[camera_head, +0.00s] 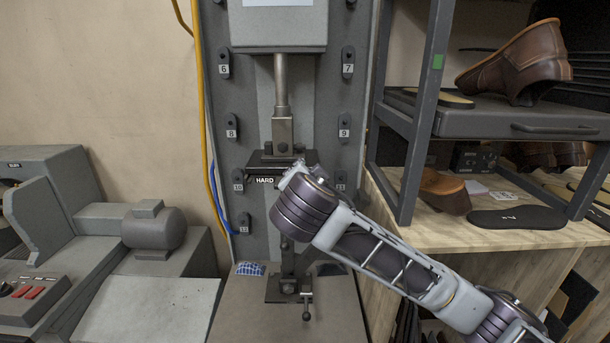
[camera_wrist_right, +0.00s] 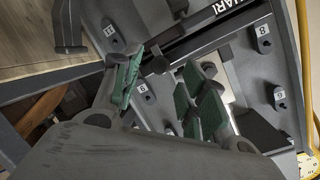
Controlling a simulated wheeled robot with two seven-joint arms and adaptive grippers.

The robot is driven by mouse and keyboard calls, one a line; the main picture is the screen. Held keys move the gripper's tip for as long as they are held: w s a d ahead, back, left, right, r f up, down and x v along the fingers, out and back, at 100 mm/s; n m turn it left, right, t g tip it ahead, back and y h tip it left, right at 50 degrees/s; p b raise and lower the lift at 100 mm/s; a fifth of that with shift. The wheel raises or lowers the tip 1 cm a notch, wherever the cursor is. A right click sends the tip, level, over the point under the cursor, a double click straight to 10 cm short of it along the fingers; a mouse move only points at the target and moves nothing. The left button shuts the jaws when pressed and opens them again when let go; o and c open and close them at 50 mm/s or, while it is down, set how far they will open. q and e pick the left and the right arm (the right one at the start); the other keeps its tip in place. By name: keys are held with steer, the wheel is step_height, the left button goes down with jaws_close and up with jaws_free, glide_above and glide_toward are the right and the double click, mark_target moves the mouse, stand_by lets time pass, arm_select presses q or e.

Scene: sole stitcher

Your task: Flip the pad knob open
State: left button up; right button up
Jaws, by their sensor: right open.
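The pad is a dark bar marked HARD (camera_head: 264,181) under the machine's press rod in the head view. Part of the same lettered bar (camera_wrist_right: 218,30) runs diagonally across the top of the right wrist view. A dark rounded knob (camera_wrist_right: 155,65) shows at its near end, between the green-padded fingertips of my right gripper (camera_wrist_right: 162,72). The fingers are apart, and I cannot tell whether either touches the knob. In the head view my right wrist covers the gripper and the pad's right end. My left gripper is out of view.
Numbered dark pegs, such as peg 8 (camera_head: 231,126) and peg 9 (camera_head: 344,128), flank the press column closely. A shelf (camera_head: 490,118) with shoes stands right of the machine. A grey machine (camera_head: 100,235) stands at left. A small lever (camera_head: 306,304) sits on the lower plate.

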steer(key=shift+x, duration=1.15)
jaws_close()
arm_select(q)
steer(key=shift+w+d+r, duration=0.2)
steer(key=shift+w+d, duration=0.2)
